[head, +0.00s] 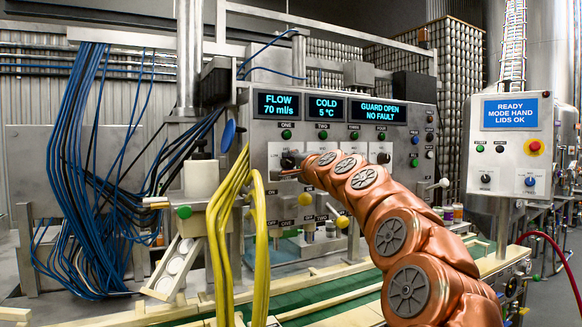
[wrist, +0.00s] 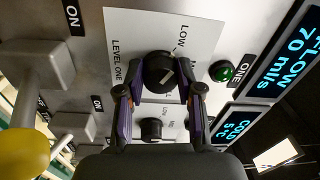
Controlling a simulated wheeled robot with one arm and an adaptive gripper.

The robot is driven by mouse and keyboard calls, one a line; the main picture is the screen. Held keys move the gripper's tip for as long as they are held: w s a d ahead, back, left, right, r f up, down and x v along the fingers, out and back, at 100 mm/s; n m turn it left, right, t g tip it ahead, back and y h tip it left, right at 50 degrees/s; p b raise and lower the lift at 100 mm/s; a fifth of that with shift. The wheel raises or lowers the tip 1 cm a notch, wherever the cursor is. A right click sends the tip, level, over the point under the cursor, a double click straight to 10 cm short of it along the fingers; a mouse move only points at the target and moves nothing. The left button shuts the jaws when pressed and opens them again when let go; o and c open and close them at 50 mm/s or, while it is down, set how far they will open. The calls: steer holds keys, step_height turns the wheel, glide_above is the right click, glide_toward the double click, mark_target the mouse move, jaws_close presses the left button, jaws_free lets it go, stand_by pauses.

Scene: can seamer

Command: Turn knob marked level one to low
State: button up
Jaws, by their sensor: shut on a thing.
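The level one knob (wrist: 159,70) is round and black, on a white plate (wrist: 196,30) marked LEVEL ONE and LOW in the wrist view. A pale pointer line crosses its face; I cannot tell its exact setting. My gripper (wrist: 160,92) is shut on the knob, one finger on each side. In the head view my gripper (head: 291,160) reaches the panel under the label ONE and hides most of the knob.
A second black knob (wrist: 151,129) sits close beside the held one, and a green button (wrist: 222,71) is near. A yellow-ended lever (wrist: 24,152) sticks out at the left. Yellow hoses (head: 262,250) hang left of my arm in the head view.

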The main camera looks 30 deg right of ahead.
steer(key=shift+f, duration=0.1)
steer(key=o, duration=1.2)
steer(key=shift+c, duration=0.2)
steer(key=shift+s, duration=0.1)
steer(key=shift+s, duration=0.55)
steer(key=s+a, duration=0.1)
steer(key=s, duration=0.9)
steer(key=shift+s+a+f, duration=0.15)
steer(key=shift+s+f, duration=0.05)
steer(key=shift+s, duration=0.1)
